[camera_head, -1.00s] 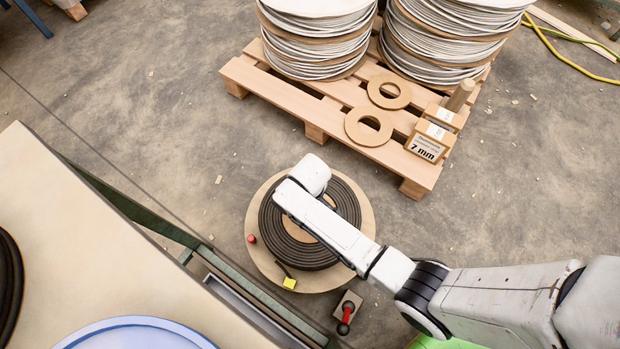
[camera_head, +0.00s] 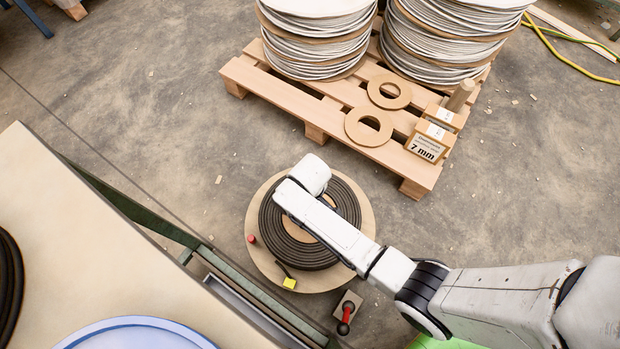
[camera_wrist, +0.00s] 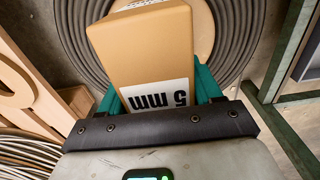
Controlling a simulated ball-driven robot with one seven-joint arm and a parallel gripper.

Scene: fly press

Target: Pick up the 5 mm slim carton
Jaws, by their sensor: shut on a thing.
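The 5 mm slim carton (camera_wrist: 143,46) is a tan box with a white label reading "5 mm", seen in the wrist view. My gripper (camera_wrist: 160,88) is shut on it, with teal fingers on either side of its near end. The carton's far end points away from the gripper, over a dark coil. In the head view my arm's white links hide the gripper and this carton.
The coil (camera_head: 270,225) lies on a round board on the floor under my arm. A wooden pallet (camera_head: 240,75) behind holds stacked reels, cardboard rings and a 7 mm carton (camera_head: 426,147). A table (camera_head: 90,240) stands at left.

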